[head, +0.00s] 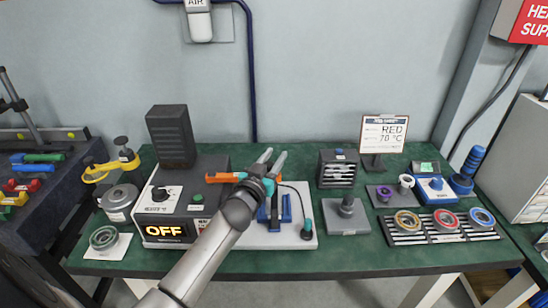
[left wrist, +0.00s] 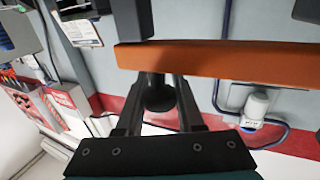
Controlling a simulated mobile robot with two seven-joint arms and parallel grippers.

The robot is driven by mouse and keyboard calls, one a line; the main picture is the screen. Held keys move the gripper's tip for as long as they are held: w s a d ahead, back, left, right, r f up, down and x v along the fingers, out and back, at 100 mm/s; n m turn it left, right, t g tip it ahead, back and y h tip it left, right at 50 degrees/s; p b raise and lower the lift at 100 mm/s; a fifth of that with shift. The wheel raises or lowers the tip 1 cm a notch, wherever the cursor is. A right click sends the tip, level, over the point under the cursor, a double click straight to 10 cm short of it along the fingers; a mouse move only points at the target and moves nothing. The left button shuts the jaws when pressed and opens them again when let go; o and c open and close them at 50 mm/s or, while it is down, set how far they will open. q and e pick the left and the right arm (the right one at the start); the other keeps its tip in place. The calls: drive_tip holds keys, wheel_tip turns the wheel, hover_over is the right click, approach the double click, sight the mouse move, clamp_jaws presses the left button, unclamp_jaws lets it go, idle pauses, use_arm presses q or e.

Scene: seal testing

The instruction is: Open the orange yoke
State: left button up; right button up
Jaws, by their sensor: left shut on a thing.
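The fingers and wrist hide the middle of the yoke and part of the fixture. My right gripper is in neither view.
A control box (head: 178,213) reading OFF stands left of the fixture, with a dark tower (head: 171,137) behind it. A grey block with a knob (head: 346,214) stands to the right. Further right, a rack (head: 402,237) holds coloured rings. Green table is bare in front.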

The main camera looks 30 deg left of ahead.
use_arm(q)
clamp_jaws()
idle(0.8)
